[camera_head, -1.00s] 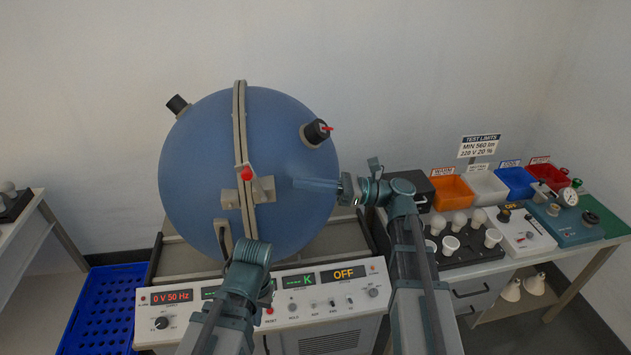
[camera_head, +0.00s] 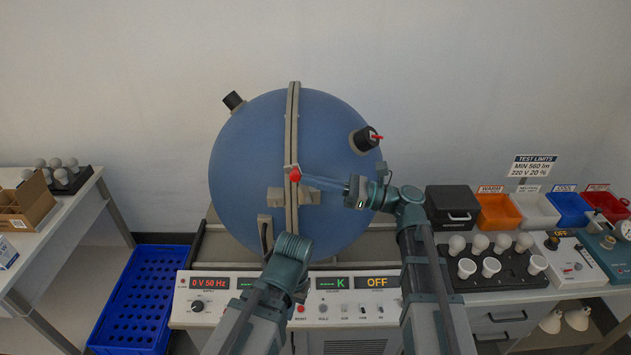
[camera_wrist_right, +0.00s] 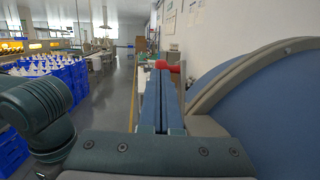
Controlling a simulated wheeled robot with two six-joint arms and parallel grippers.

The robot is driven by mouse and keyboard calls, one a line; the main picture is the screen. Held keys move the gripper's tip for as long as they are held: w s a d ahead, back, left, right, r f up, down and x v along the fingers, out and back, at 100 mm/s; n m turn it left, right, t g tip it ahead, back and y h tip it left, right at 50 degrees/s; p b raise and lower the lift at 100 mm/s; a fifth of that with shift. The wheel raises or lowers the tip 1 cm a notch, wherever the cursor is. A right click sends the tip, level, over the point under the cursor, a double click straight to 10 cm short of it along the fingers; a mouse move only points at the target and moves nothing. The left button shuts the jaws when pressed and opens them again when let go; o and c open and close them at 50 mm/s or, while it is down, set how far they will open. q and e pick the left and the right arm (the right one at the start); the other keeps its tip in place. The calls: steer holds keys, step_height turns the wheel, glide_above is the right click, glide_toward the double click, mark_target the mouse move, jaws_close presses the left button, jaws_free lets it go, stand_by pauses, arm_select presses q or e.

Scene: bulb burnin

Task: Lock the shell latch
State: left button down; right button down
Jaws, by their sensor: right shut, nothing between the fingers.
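The big blue sphere (camera_head: 250,150) stands closed, its two halves meeting at a grey upright rim (camera_head: 292,120). The shell latch is at the front of the rim, with a red knob (camera_head: 295,174) above grey blocks (camera_head: 310,197). My right gripper (camera_head: 308,181) is shut and empty, its fingers pointing left with their tips close beside the red knob. In the right wrist view the shut blue fingers (camera_wrist_right: 161,80) point toward the red knob (camera_wrist_right: 174,68); I cannot tell whether they touch it. My left arm shows in front of the sphere, but its fingers are hidden.
The control console (camera_head: 320,283) stands below the sphere. A blue crate (camera_head: 140,290) is on the floor at left. At right are a black box (camera_head: 452,205), a black bulb tray (camera_head: 512,275) and coloured bins (camera_head: 497,211). A side table (camera_head: 60,215) stands at far left.

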mark_target(298, 178)
steer(key=a+h+p, duration=0.1)
steer(key=p, duration=0.2)
steer(key=a+h+p, duration=0.1)
steer(key=p, duration=0.2)
steer(key=a+r+h+p, duration=0.1)
steer(key=h+p, duration=0.1)
steer(key=shift+a+n+g+p, duration=0.15)
steer(key=shift+n+g+p, duration=0.15)
steer(key=shift+p, duration=0.1)
steer(key=shift+a+f+h+b, duration=0.55)
steer(key=shift+a+f+b, duration=0.1)
steer(key=shift+a+f, duration=0.9)
steer(key=shift+a+f+h+b, duration=0.55)
steer(key=shift+a+f+b, duration=0.1)
steer(key=shift+a+f, duration=0.9)
steer(key=shift+f, duration=0.1)
